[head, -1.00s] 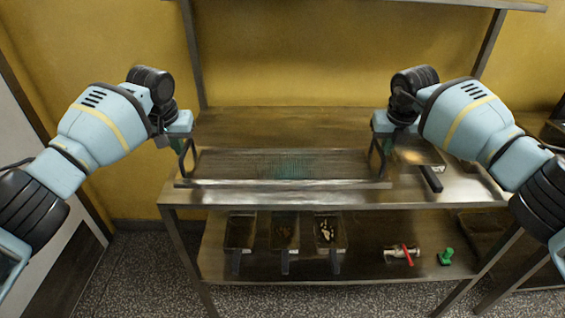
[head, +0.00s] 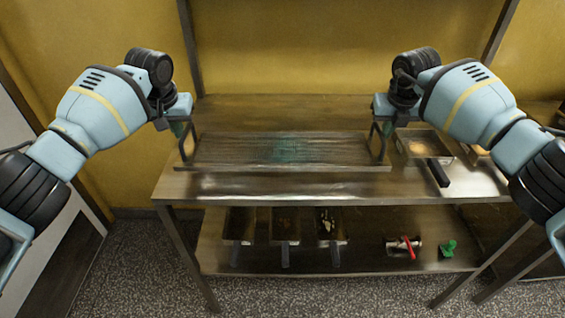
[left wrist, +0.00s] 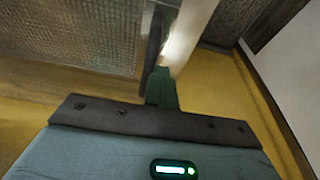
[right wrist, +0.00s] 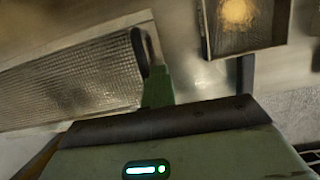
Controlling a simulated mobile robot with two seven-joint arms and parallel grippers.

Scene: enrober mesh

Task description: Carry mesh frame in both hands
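The mesh frame (head: 240,152) is a long, low rectangle with grey wire mesh, a teal patch in the middle and an upright dark handle at each end. It is level over the steel table's top. My left gripper (head: 184,128) is shut on the left handle and my right gripper (head: 379,126) on the right handle. The left wrist view shows the mesh (left wrist: 80,35) beside a dark handle at the green fingers (left wrist: 160,88). The right wrist view shows the mesh (right wrist: 75,80) and the other handle at the fingers (right wrist: 157,88). Whether the frame clears the tabletop is hard to tell.
The steel table (head: 260,188) has a tray (head: 415,146) with a black handle just right of the frame; this tray also shows in the right wrist view (right wrist: 216,48). The lower shelf (head: 365,240) holds several handled pans, a red-handled tool (head: 407,246) and a green item (head: 448,249).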

